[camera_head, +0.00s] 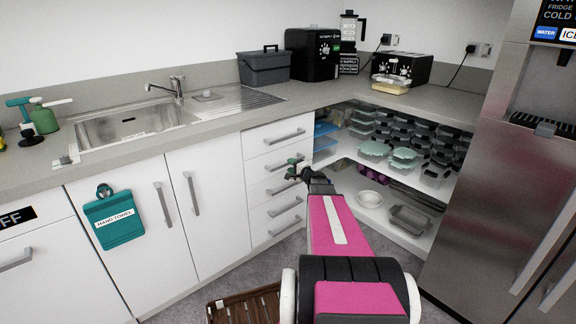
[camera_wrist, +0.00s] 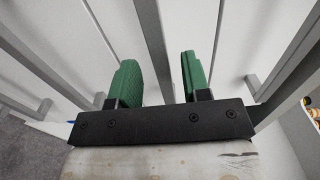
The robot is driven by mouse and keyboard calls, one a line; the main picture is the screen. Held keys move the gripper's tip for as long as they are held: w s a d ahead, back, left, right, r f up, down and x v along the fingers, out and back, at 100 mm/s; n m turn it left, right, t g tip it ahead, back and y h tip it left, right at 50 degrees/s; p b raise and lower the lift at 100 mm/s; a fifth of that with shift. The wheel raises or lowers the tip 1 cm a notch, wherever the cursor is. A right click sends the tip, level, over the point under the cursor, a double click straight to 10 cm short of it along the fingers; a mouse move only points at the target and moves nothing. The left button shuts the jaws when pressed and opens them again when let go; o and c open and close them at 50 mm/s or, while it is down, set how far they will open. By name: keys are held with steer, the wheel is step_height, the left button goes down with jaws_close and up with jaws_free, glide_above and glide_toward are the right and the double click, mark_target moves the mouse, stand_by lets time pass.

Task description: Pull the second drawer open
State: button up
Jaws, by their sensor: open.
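The second drawer (camera_head: 261,162) is a white front in the drawer stack, and it looks shut. Its grey bar handle (camera_head: 274,166) is partly hidden by my gripper (camera_head: 297,165). In the wrist view, my gripper (camera_wrist: 160,82) has two green fingers standing apart, open. A grey bar handle (camera_wrist: 153,40) runs between them, with a gap visible on each side. From the head view this appears to be the second drawer's handle. Contact with the fingers cannot be made out.
The top drawer handle (camera_head: 285,136) and the lower handles (camera_head: 284,207) stick out above and below. Open shelves with bowls (camera_head: 374,148) lie to the right, beside a steel fridge (camera_head: 480,150). A brown wooden rack (camera_head: 245,306) is on the floor below.

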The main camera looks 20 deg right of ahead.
steer(key=shift+x, duration=1.5)
